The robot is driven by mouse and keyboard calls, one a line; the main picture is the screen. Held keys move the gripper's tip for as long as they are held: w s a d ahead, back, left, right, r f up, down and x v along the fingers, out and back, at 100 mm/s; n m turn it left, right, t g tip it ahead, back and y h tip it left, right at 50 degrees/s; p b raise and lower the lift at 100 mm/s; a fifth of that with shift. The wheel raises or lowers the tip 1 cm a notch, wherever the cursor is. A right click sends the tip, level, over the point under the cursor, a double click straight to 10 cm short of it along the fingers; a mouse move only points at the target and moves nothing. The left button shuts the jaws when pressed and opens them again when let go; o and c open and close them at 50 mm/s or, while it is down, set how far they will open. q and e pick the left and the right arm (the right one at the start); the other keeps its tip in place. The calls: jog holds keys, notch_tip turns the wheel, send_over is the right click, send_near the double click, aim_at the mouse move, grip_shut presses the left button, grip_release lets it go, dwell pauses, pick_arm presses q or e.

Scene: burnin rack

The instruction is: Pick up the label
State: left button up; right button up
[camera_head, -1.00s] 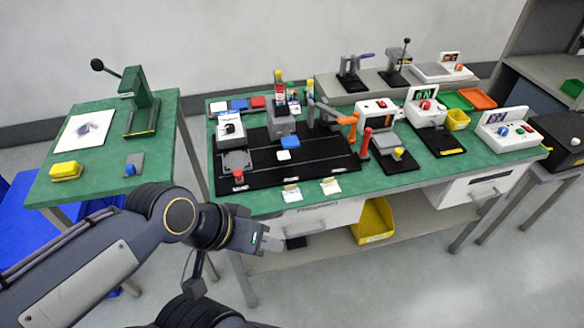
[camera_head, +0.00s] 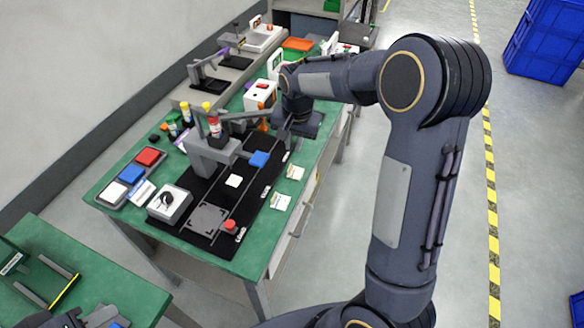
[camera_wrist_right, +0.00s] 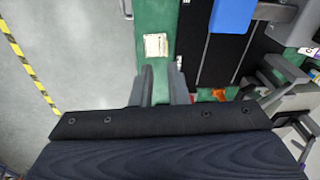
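Two small cream labels lie flat on the front strip of the green bench in the head view, one nearer (camera_head: 280,201) and one farther right (camera_head: 295,172). One label (camera_wrist_right: 156,45) also shows in the right wrist view, beyond the fingertips and apart from them. A dark part at the bottom left of the head view looks like my left gripper (camera_head: 66,319), mostly cut off.
A black mat (camera_head: 208,218) beside the labels carries a grey fixture (camera_head: 208,150), a blue block (camera_head: 259,159) and a red knob (camera_head: 230,225). Bottles stand behind it. A white switch box (camera_head: 170,203) is left.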

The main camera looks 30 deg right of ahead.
jog(key=w+f+h, duration=0.1)
jog(key=w+f, duration=0.2)
jog(key=w, duration=0.1)
jog(key=p, duration=0.2)
send_over(289, 168)
jog(key=shift+m, duration=0.3)
jog(key=f, duration=0.6)
jog(key=shift+s+a+f, duration=0.15)
jog(key=shift+s+a, duration=0.1)
jog(key=shift+s, duration=0.05)
jog(key=f, duration=0.1)
jog(key=f+p, duration=0.1)
jog(key=f, duration=0.2)
jog(key=shift+w+d+f, duration=0.25)
jog(key=shift+d+f, duration=0.05)
jog(key=shift+f, duration=0.05)
jog(key=shift+f+p, duration=0.3)
jog(key=shift+f, duration=0.15)
grip_shut()
jog(key=shift+r, duration=0.1)
